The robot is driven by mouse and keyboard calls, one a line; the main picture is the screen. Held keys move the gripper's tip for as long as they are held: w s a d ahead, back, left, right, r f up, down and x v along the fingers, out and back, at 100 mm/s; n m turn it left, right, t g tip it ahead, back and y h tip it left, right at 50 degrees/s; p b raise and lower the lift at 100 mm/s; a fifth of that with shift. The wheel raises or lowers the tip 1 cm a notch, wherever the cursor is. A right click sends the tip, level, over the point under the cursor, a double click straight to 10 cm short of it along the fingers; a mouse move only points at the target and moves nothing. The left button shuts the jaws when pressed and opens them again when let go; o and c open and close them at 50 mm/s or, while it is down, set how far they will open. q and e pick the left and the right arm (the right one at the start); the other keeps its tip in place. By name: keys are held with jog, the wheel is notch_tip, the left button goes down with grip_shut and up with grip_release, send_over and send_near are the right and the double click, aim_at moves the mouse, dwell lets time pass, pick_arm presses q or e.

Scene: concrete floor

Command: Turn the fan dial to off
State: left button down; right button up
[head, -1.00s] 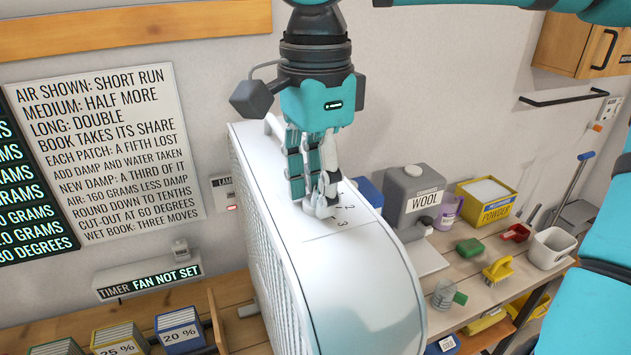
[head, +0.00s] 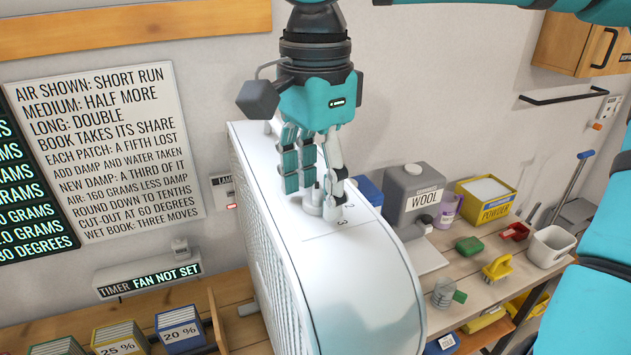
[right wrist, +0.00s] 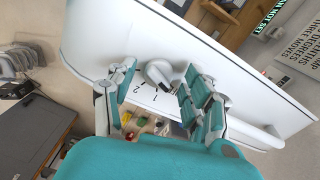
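The white fan (head: 375,265) stands on the bench with its grille facing left. Its dial (head: 313,201), a pale grey knob, is on the top face beside printed numbers; 2 and 3 show in the head view. In the right wrist view the dial (right wrist: 158,72) lies between the fingers, near the numbers 1 and 2. I cannot tell for sure which mark it points to. My right gripper (head: 312,192) points down over the dial, its fingers spread to either side with a gap around the knob. My left gripper is not in view.
A wall sign (head: 150,280) reads "TIMER FAN NOT SET". Right of the fan, the bench holds a grey wool jug (head: 412,195), a yellow powder box (head: 484,203), brushes and a white tub (head: 551,247). Labelled boxes (head: 180,330) stand at lower left.

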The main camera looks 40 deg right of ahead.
aim_at(315, 190)
jog(key=shift+r, duration=0.2)
notch_tip(315, 190, up, 12)
jog(key=shift+f, duration=0.2)
dwell(0.3)
dwell(0.5)
